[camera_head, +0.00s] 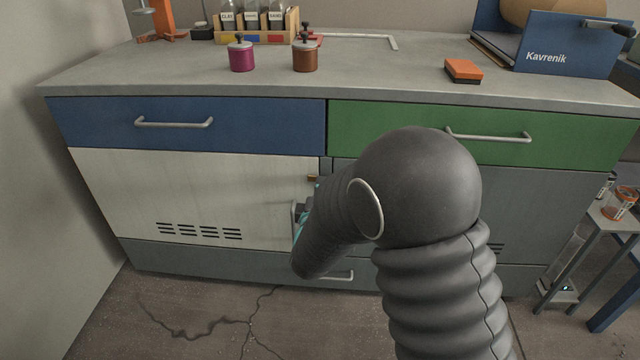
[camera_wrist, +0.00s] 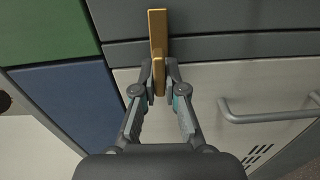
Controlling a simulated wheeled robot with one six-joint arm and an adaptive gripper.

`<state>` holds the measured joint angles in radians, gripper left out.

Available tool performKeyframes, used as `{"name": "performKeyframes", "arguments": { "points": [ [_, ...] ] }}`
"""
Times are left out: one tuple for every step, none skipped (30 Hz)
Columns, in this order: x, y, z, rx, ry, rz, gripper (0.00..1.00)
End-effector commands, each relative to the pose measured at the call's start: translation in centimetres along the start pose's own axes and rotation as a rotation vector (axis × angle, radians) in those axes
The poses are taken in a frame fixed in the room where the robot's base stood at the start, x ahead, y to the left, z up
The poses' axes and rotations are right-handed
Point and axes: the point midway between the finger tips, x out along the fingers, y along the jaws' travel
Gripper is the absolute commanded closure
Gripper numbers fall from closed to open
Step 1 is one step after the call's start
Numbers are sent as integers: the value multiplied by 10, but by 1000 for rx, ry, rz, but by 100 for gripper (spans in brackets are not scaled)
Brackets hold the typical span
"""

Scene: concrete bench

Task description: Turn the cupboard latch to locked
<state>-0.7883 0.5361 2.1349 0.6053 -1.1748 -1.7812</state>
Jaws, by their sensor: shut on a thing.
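The cupboard latch (camera_wrist: 157,32) is an orange-gold bar in the wrist view, at the edge of the white door (camera_wrist: 205,85). Its long part reaches from the white door across the grey strip beside it. A shorter raised part lies between the fingertips of my gripper (camera_wrist: 158,76), which is shut on it. In the head view, a small orange piece of the latch (camera_head: 313,179) shows at the white door's upper right corner. My arm hides most of the gripper there, and only part of it shows beside the door edge.
The white door's metal handle (camera_wrist: 268,112) is close beside my gripper in the wrist view. A blue drawer (camera_head: 185,125) and a green drawer (camera_head: 480,138) are above the doors. Pots and an orange block (camera_head: 463,69) stand on the benchtop (camera_head: 385,75).

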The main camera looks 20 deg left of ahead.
Motion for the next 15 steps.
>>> {"name": "performKeyframes", "arguments": {
  "points": [
    [0, 0, -1, -17, 3, -1, 100],
    [0, 0, -1, -26, 3, -1, 100],
    [0, 0, -1, -36, 4, -1, 100],
    [0, 0, -1, -42, 4, -1, 100],
    [0, 0, -2, -48, 4, -1, 100],
    [0, 0, -2, -54, 4, -1, 100],
    [0, -1, -2, -58, 4, -1, 100],
    [0, -1, -2, -61, 4, -1, 100],
    [0, -1, -2, -64, 4, -1, 100],
    [0, -1, -2, -65, 4, -1, 100],
    [0, -1, -2, -66, 4, 0, 100],
    [0, -1, -2, -67, 4, 0, 100],
    [0, -1, -2, -68, 4, 0, 100],
    [0, -1, -2, -68, 4, 0, 100],
    [0, -1, -2, -67, 4, 0, 100]
  ]
}}
